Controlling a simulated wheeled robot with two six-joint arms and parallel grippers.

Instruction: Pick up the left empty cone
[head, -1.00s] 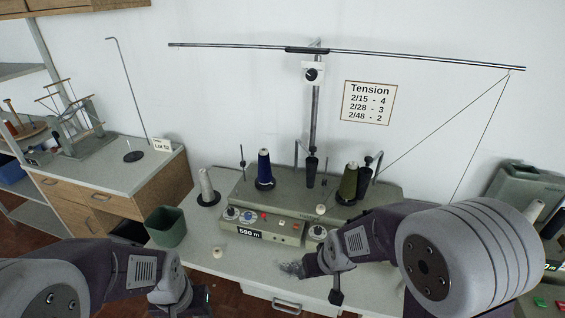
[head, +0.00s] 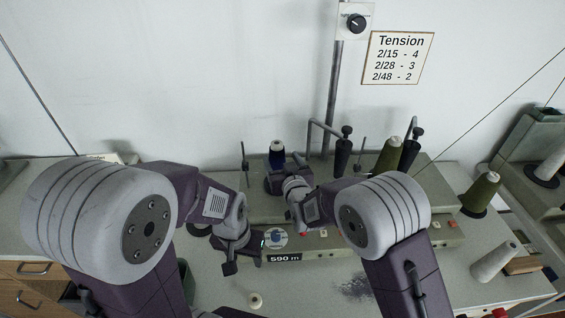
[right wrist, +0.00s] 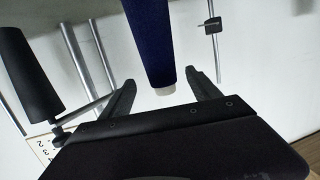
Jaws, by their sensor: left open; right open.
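The pale empty cone at the machine's left end is hidden behind my left arm in the head view; only part of its dark base disc (head: 198,230) shows. My left gripper (head: 246,262) is open, low at the machine's left front, by the 590 m display. My right gripper (head: 280,186) is open at the blue cone (head: 277,152). In the right wrist view the blue cone (right wrist: 150,40) hangs into the picture, its pale tip (right wrist: 165,91) between the two open fingers (right wrist: 163,95). Whether the fingers touch it I cannot tell.
An olive cone (head: 389,157) stands on the machine (head: 440,215); another olive cone (head: 481,193) stands to its right. A small cream spool (head: 255,300) and dark lint (head: 356,286) are on the table (head: 320,285).

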